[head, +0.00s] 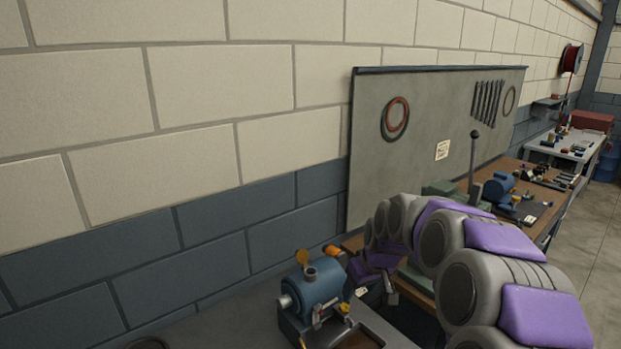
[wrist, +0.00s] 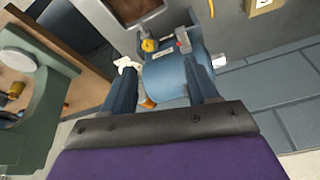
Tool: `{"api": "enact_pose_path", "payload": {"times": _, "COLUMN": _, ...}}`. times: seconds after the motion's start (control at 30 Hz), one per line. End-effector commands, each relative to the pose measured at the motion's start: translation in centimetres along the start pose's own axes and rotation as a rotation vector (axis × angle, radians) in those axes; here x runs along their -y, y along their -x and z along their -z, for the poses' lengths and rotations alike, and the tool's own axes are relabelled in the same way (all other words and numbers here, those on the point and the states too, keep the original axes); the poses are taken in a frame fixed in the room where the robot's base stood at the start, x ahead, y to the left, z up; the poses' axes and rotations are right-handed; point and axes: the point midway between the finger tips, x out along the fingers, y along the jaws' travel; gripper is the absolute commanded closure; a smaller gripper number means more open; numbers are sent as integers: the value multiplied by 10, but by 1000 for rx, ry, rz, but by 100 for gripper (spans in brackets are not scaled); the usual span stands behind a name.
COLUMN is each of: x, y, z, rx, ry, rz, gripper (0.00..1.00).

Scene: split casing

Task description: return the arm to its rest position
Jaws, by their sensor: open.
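My arm curves in from the lower right of the head view. My gripper (head: 388,288) is at its end, just right of a blue split casing (head: 314,291). In the wrist view, my gripper (wrist: 163,68) has its two dark fingers apart, with nothing seen clamped between them. The blue casing also shows in the wrist view (wrist: 168,80), framed between the fingers and beyond them; its exact distance is hard to tell. In the head view the casing sits on a dark stand, with orange and yellow parts around it. My arm hides part of the benches.
A grey pegboard (head: 430,150) with cables and wrenches stands against the block wall. A wooden bench (head: 520,172) holds another blue machine (head: 499,187) and a green device with an upright lever (head: 474,160). A green machine (wrist: 50,110) is at left in the wrist view. Floor (head: 597,235) is clear at right.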

Motion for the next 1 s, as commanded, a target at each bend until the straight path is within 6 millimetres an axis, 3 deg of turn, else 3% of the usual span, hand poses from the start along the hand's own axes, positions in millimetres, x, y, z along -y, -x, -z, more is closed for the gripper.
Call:
{"api": "enact_pose_path", "payload": {"times": 0.2, "x": 51, "y": 40, "z": -70, "rx": 99, "ry": -42, "rz": 23, "gripper": 41}}
{"api": "enact_pose_path", "payload": {"times": 0.5, "x": 102, "y": 78, "z": -186, "rx": 257, "ry": -142, "rz": 9, "gripper": 41}}
{"api": "enact_pose_path", "payload": {"times": 0.8, "x": 138, "y": 102, "z": -309, "rx": 409, "ry": -285, "rz": -38, "gripper": 41}}
{"api": "enact_pose_path", "payload": {"times": 1.0, "x": 151, "y": 108, "z": -361, "rx": 472, "ry": -361, "rz": -64, "gripper": 41}}
